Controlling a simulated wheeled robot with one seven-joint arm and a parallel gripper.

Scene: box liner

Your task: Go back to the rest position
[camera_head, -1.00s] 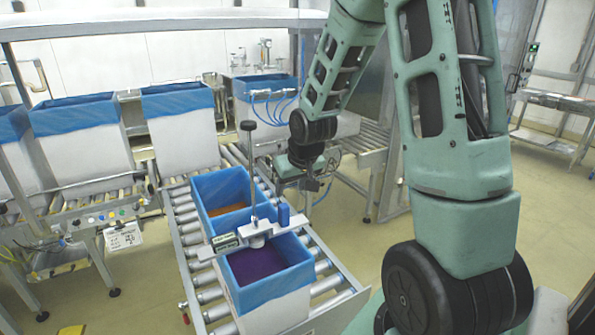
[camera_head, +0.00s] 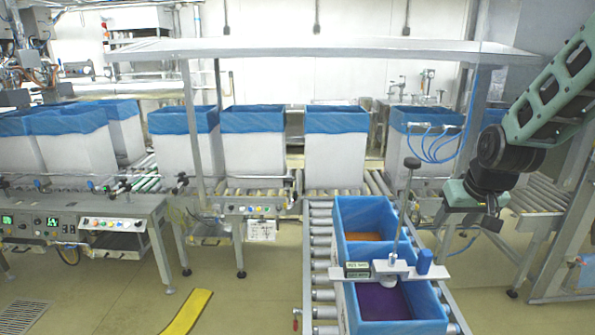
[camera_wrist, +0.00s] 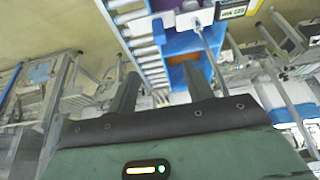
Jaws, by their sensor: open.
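My gripper (camera_head: 490,222) is at the right of the head view, hanging from my green arm beside the roller conveyor. In the wrist view my gripper (camera_wrist: 160,88) shows two dark fingers spread apart with nothing between them. Two white boxes with blue liners stand on the conveyor. The near box (camera_head: 432,318) has a purple inside, and the box behind it (camera_head: 350,213) has an orange inside. My gripper is to the right of both boxes, apart from them.
A grey bar with a blue knob (camera_head: 424,261) and an upright rod (camera_head: 404,210) spans the boxes. Several lined boxes (camera_head: 337,150) stand in a row behind. A metal frame (camera_head: 310,48) runs above them. A yellow floor strip (camera_head: 187,312) lies at the lower left on open floor.

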